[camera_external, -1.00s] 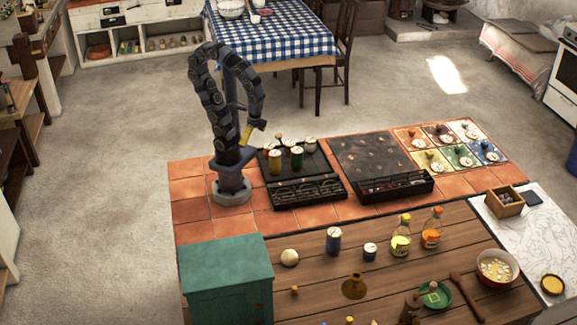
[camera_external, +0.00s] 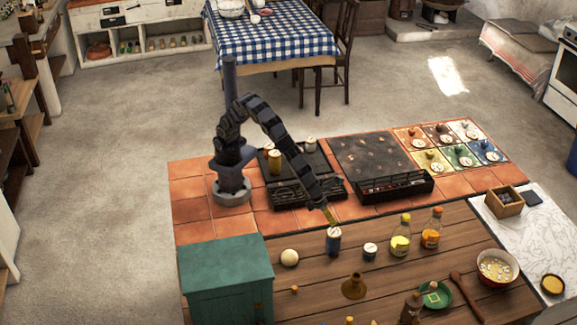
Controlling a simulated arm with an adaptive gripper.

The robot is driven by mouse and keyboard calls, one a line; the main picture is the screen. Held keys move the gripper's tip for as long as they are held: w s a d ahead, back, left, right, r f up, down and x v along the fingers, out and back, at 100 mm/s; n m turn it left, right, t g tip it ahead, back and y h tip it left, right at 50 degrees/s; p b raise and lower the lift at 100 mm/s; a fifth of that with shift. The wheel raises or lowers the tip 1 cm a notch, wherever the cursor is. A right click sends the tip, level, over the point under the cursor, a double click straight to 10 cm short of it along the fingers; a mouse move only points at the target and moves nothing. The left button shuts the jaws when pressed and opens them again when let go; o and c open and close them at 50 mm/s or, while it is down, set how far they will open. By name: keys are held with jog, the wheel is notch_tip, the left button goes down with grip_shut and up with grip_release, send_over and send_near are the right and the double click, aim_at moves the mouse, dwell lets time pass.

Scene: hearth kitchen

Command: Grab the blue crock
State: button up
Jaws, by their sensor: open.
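A blue crock (camera_external: 333,242) with a pale top stands upright on the wooden part of the counter. My gripper (camera_external: 329,217) is directly above the crock, its yellowish tip close to the pale top. It is open and holds nothing. I cannot tell whether the fingertips touch the crock. The crock's body is in plain view below the gripper.
A smaller dark jar (camera_external: 370,252) stands just right of the crock, with two yellow-orange bottles (camera_external: 401,238) beyond it. A pale ball (camera_external: 289,257) lies to the left, near the green box (camera_external: 228,280). A brass candlestick (camera_external: 353,287) stands in front.

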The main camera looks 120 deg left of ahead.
aim_at(332, 232)
jog(key=shift+w+d+f+m, duration=0.3)
jog(key=shift+d+f+m, duration=0.15)
jog(key=shift+f, duration=0.05)
jog(key=shift+w+d+f+m, duration=0.25)
jog(key=shift+d+f+m, duration=0.2)
jog(key=shift+f, duration=0.05)
jog(key=x, duration=0.7)
jog(key=shift+w+f, duration=0.3)
jog(key=c, duration=1.2)
